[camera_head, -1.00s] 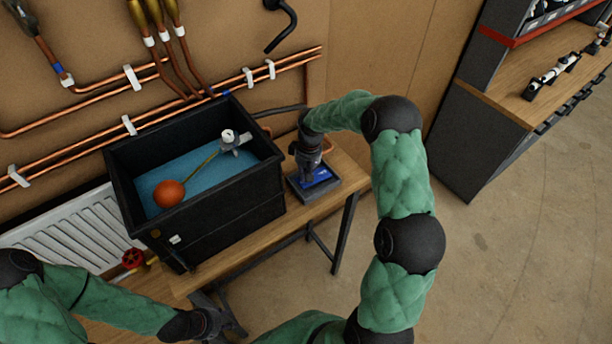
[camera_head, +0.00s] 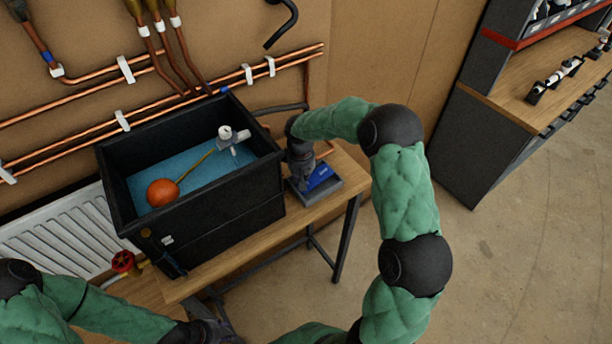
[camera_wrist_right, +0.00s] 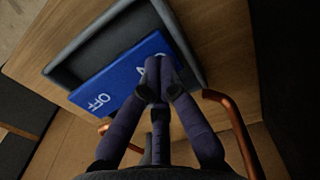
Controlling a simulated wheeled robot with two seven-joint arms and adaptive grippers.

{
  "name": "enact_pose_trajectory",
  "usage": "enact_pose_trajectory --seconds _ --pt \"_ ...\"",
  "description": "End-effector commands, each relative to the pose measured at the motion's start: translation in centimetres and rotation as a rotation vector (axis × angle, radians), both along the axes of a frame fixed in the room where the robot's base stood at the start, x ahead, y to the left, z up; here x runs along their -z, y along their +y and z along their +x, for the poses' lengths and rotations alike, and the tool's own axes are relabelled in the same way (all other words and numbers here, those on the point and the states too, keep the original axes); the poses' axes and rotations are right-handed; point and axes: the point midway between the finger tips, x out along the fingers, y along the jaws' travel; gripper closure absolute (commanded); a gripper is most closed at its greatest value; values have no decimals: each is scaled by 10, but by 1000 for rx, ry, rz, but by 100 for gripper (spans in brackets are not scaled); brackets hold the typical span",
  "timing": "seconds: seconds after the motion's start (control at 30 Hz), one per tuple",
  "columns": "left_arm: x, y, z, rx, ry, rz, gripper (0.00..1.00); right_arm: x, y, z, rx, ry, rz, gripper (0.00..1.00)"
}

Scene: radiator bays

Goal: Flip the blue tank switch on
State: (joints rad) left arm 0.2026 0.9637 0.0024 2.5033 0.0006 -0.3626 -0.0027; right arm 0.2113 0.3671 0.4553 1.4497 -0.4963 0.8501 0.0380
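The blue tank switch (camera_head: 324,178) is a rocker in a dark grey frame on the wooden bench, right of the black tank. In the right wrist view the blue rocker (camera_wrist_right: 112,86) shows OFF at its left end; the other label is mostly covered by fingers. The rocker looks tilted, with the OFF end raised. My right gripper (camera_head: 303,184) has its fingers together at the rocker's other end; in the wrist view the fingertips (camera_wrist_right: 158,82) overlap it, and contact is unclear. My left gripper (camera_head: 226,325) is at the bottom edge, fingers apart and empty, away from the switch.
The black tank (camera_head: 230,220) holds water, an orange float (camera_head: 162,193) and a white valve (camera_head: 230,136). Copper pipes (camera_head: 70,143) run along the wall. A white radiator (camera_head: 65,232) with a red valve (camera_head: 122,262) is at left. Open floor lies right.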

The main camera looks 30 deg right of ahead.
Motion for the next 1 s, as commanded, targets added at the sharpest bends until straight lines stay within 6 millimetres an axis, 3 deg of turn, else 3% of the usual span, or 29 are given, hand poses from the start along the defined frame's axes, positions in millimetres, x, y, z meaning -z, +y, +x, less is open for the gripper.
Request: enact_pose_trajectory --seconds 0.17,0.3,0.4,0.7,1.0 --pt "-10 0 0 0 0 0 60 -19 2 1 0 -2 0 100" --pt "-24 0 0 0 0 0 60 -47 5 2 0 -2 -1 100" --pt "-13 0 0 0 -1 0 60 -63 10 2 -1 -6 -2 100" --pt "-5 0 0 0 0 0 60 -116 22 0 -1 -3 0 100" --pt "-3 0 0 0 0 0 60 -136 26 0 0 -1 0 100"
